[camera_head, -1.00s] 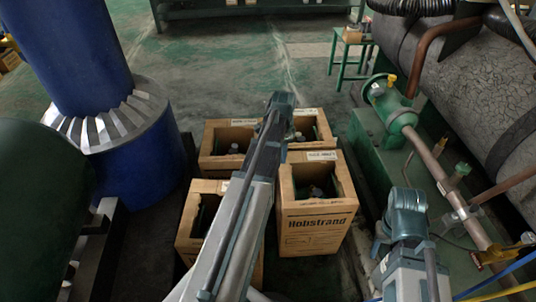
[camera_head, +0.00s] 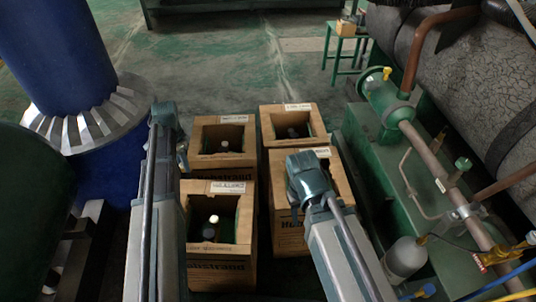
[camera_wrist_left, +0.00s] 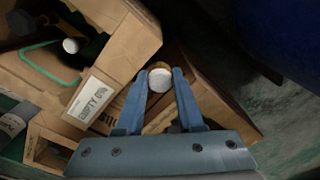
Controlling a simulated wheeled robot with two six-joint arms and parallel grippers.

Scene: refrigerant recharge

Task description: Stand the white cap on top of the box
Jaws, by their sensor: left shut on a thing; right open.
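The white cap (camera_wrist_left: 159,80) is round and sits between the fingertips of my left gripper (camera_wrist_left: 158,92), which is shut on it. In the head view my left gripper (camera_head: 182,156) is beside the left boxes, mostly behind its own arm, and the cap is hidden there. The front left box (camera_head: 221,256) is open-topped and holds a dark bottle with a pale top. My right gripper (camera_head: 308,180) is over the right front box, its fingers hidden by its wrist.
Other open cardboard boxes, one back left (camera_head: 222,159) and one back right (camera_head: 291,108), stand close together. A blue column (camera_head: 62,50) is at left. Green machinery with pipes (camera_head: 385,100) and a grey cylinder (camera_head: 404,258) are at right.

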